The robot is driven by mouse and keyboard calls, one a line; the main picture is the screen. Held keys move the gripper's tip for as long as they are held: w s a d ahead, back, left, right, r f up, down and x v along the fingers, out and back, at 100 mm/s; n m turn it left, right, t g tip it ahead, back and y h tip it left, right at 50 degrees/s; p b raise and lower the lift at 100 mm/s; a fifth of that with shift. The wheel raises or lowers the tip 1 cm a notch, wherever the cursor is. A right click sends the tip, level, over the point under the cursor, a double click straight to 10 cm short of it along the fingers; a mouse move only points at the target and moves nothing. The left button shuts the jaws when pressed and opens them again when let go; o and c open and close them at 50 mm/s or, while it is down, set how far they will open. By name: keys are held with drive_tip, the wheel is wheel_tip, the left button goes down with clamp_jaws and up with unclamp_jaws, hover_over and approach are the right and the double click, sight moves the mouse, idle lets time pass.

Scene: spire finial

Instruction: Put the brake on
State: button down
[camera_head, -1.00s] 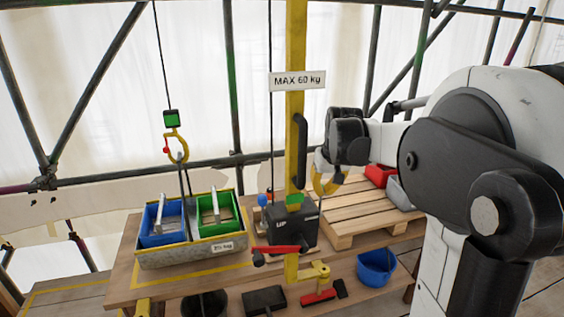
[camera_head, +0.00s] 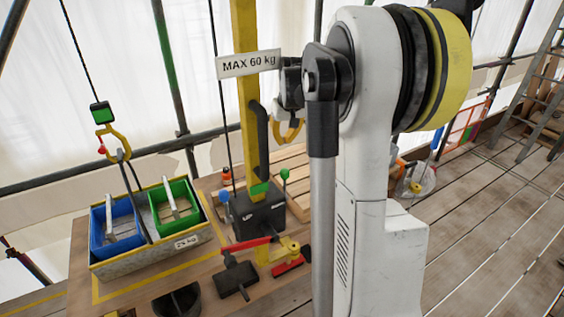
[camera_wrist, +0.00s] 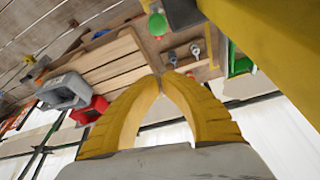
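A dark winch box (camera_head: 258,212) sits at the foot of the yellow post (camera_head: 245,90). A red lever (camera_head: 246,244) sticks out to the left at its front. A blue-knobbed lever (camera_head: 224,196) and a green-knobbed lever (camera_head: 285,174) stand beside the box. I cannot tell which lever is the brake. My gripper (camera_head: 289,131) has yellow fingers and hangs right of the post, above the bench, touching no lever. In the wrist view its fingertips (camera_wrist: 161,77) meet with nothing between them. A green knob (camera_wrist: 158,24) shows beyond them. My arm hides part of the bench.
A grey crate (camera_head: 178,245) holding a blue bin (camera_head: 117,228) and a green bin (camera_head: 174,203) stands at left. A hook (camera_head: 114,140) hangs above it. A pallet (camera_wrist: 115,62) lies behind the box. The floor at right (camera_head: 480,220) is largely clear.

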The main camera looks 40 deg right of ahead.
sight(285, 185)
wheel_tip(285, 185, down, 10)
drive_tip(key=shift+s+a+r, duration=0.15)
drive_tip(key=shift+r, duration=0.05)
idle(0.5)
drive_tip(key=shift+s, duration=0.15)
